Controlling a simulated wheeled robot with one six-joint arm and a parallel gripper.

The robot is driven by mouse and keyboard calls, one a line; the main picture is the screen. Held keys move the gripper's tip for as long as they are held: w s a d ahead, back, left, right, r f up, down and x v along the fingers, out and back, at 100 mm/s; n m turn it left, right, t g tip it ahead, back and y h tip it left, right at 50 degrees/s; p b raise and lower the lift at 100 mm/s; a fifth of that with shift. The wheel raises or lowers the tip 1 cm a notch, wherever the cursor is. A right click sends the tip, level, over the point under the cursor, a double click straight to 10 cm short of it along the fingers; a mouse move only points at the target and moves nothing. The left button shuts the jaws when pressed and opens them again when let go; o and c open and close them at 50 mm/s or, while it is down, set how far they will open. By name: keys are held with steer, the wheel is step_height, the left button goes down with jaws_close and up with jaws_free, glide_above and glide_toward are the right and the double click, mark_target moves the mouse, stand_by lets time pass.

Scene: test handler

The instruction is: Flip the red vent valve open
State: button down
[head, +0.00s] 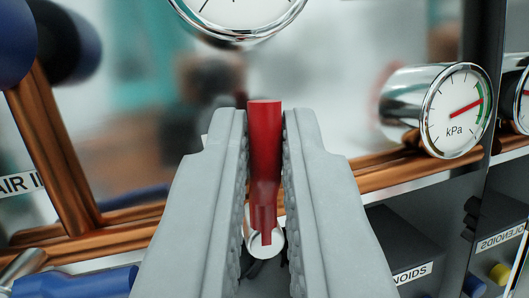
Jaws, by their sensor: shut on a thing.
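The red vent valve handle (265,150) stands upright in the middle of the head view, with its wide end up. Its narrow lower end meets a round silver-white valve part (266,243). My gripper (265,120) has its two grey fingers on either side of the handle and is shut on it. The fingers hide the sides of the handle and much of the valve body around it.
A kPa gauge (457,110) is at the right, and another gauge (240,15) is above the handle. Copper pipes (370,174) run behind and at the left. A blue handle (75,282) is at lower left. Black solenoid blocks (405,240) sit at lower right.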

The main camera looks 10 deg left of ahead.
steer(key=shift+f, duration=0.1)
stand_by(0.3)
steer(key=c, duration=1.5)
jaws_free()
steer(key=shift+s, duration=0.1)
